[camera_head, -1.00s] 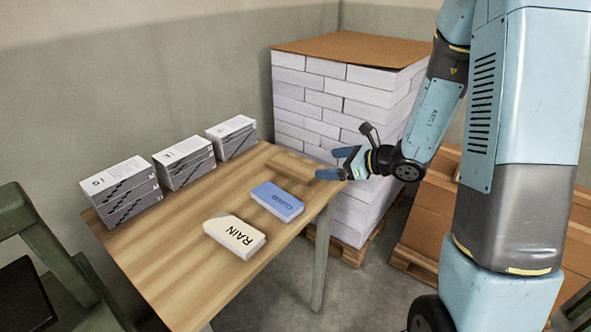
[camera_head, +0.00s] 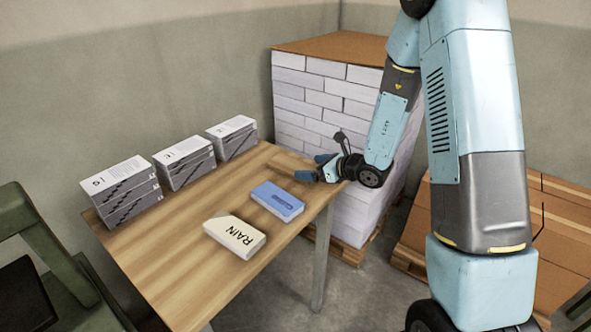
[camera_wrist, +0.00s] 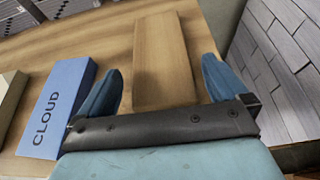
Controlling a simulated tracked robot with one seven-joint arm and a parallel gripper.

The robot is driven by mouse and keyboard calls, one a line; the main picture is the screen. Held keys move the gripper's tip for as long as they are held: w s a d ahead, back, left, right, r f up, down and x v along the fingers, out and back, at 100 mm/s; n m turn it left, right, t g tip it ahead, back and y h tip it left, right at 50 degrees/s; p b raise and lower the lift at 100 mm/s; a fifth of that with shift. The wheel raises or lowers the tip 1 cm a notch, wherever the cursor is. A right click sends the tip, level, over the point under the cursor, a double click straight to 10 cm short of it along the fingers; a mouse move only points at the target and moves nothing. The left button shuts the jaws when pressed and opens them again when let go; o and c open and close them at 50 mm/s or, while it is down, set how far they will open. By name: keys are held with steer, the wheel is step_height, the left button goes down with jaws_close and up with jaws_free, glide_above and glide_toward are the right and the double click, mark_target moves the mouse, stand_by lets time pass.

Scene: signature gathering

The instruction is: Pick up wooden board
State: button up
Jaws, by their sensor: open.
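The wooden board (camera_wrist: 163,60) is a plain light-brown block lying on the table (camera_head: 165,262). In the wrist view it lies lengthwise between the two blue fingers of my gripper (camera_wrist: 158,88), with a gap on each side. In the head view the board (camera_head: 289,166) lies near the table's back right corner, partly hidden by my gripper (camera_head: 315,168). My gripper is open and empty at the board's near end. I cannot tell its exact height above the table.
A blue CLOUD block (camera_head: 277,201) lies close to the left of my gripper in the wrist view (camera_wrist: 58,108). A white RAIN block (camera_head: 235,237) lies nearer the front. Paper stacks (camera_head: 184,163) line the back edge. A tall pile of white packs (camera_head: 320,100) stands beside the table.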

mark_target(298, 168)
steer(key=x, duration=0.5)
steer(key=shift+f, duration=0.15)
steer(key=c, duration=0.9)
